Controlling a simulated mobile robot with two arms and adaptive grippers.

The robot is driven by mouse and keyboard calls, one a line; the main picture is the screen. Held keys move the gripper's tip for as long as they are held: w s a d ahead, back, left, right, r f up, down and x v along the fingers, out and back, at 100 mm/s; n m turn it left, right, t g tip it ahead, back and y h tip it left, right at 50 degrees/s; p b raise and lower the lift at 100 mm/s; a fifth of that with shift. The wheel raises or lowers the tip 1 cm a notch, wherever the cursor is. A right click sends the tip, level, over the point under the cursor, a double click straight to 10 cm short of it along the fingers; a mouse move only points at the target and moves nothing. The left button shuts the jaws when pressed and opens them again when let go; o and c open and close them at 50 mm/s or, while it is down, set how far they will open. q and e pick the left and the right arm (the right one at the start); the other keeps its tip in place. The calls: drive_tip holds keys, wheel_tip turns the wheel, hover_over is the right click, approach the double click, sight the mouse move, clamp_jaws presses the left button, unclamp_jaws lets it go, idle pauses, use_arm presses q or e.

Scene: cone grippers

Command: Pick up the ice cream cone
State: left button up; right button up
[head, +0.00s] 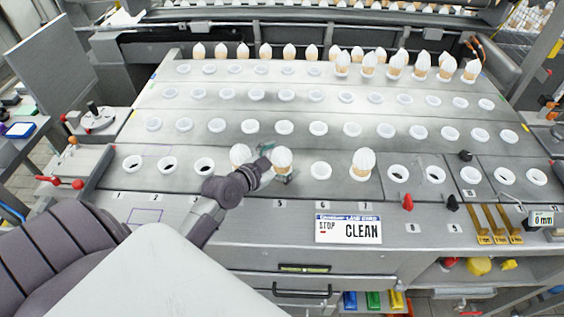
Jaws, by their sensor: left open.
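Several ice cream cones with white tops stand in the white ring holders of a steel machine top. In the front row, one cone (283,157) is right at my left gripper (274,164). The gripper is open, with one finger on the far left side of this cone and the other low in front of it. I cannot tell whether the fingers touch it. Another cone (240,155) stands just left, partly behind my wrist. A third cone (361,162) stands further right in the same row. My right gripper is not in view.
The steel top (330,105) has rows of mostly empty ring holders (321,170). More cones line the far edge (290,52). A "STOP CLEAN" sign (348,229) is on the front. Red and black knobs (407,202) and yellow levers (497,224) stick up at right.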

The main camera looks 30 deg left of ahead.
use_arm(q)
drive_tip(key=c, duration=0.9)
drive_tip(key=shift+r, duration=0.1)
drive_tip(key=shift+c, duration=0.2)
